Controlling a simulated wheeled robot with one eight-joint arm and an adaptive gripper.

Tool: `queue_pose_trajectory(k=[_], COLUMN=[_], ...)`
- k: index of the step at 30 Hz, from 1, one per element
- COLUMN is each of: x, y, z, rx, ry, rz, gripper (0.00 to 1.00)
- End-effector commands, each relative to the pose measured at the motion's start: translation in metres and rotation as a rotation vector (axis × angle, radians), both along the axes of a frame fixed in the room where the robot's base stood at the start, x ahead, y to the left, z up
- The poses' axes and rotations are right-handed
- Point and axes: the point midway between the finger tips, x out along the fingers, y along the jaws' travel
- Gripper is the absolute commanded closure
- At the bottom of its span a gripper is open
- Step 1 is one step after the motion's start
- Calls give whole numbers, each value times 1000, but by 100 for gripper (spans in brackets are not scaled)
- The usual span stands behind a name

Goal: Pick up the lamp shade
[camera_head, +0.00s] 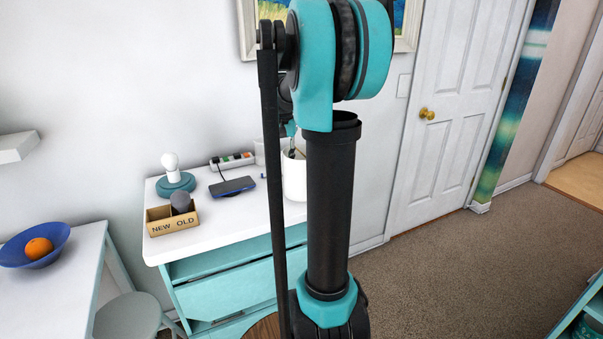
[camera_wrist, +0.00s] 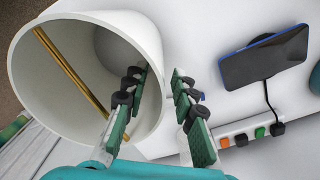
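The lamp shade is a white open cylinder (camera_head: 295,178) at the right end of the white desk top, partly hidden by my arm in the head view. In the wrist view the shade (camera_wrist: 85,22) fills the left, its open end facing the camera, with a brass-coloured rod across its inside. My gripper (camera_wrist: 158,78) straddles the shade's wall. One finger is inside the rim and the other outside, with narrow gaps seeming to show beside the wall. In the head view my gripper (camera_head: 290,145) is mostly hidden behind my arm.
A bare bulb on a teal lamp base (camera_head: 174,182), a phone on a stand (camera_head: 232,186), a power strip (camera_head: 232,161) and a NEW/OLD box (camera_head: 170,221) share the desk (camera_head: 215,215). A blue bowl with an orange (camera_head: 38,247) is left. Carpet at right is clear.

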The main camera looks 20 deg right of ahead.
Motion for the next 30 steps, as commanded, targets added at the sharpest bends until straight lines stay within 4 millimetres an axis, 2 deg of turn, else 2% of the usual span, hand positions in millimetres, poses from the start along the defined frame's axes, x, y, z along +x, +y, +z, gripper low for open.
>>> queue_pose_trajectory(k=[5,13,18,20,30], x=[0,0,0,0,0], y=[0,0,0,0,0], z=[-19,-21,-21,-21,-21], rx=[0,0,0,0,0], ry=[0,0,0,0,0], rz=[0,0,0,0,0], gripper=[73,73,95,100,100])
